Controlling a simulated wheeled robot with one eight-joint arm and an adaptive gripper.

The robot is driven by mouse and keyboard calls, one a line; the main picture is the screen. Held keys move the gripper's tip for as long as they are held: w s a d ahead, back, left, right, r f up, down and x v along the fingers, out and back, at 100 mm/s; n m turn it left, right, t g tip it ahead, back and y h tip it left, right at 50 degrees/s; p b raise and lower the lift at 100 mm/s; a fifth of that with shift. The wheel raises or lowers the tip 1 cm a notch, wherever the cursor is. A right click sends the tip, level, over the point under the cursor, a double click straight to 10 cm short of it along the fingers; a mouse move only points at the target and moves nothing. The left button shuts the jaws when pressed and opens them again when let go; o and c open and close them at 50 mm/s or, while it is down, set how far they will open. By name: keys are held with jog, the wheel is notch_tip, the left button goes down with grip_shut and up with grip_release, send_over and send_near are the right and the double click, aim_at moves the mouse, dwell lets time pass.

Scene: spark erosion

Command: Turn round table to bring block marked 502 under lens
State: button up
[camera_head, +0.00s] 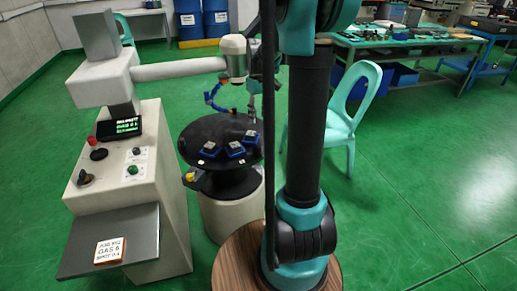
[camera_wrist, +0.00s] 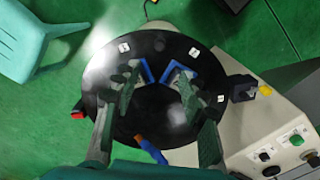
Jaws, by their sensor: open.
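The black round table (camera_head: 215,130) stands on a cream pedestal; it also shows in the wrist view (camera_wrist: 150,105). Several small blocks in blue holders (camera_head: 210,149) (camera_head: 234,149) sit near its front rim. Their marks are too small to read, so I cannot tell which is 502. In the wrist view, two blue holders (camera_wrist: 146,74) (camera_wrist: 177,71) lie between and behind my fingers. The lens head (camera_head: 233,57) hangs from the machine's horizontal arm above the table's far side. My gripper (camera_wrist: 160,88) is open and empty over the table; its height above it is unclear.
The machine console (camera_head: 130,170) with buttons and a display stands left of the table. A card (camera_head: 109,250) reading job 502 lies on its shelf. A yellow knob (camera_head: 189,177) sits at the table's front left. A teal chair (camera_head: 345,115) stands behind right.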

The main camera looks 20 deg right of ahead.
aim_at(258, 146)
notch_tip(258, 146, down, 17)
jog(key=shift+f, duration=0.2)
dwell(0.4)
jog(key=shift+c, duration=0.6)
grip_shut()
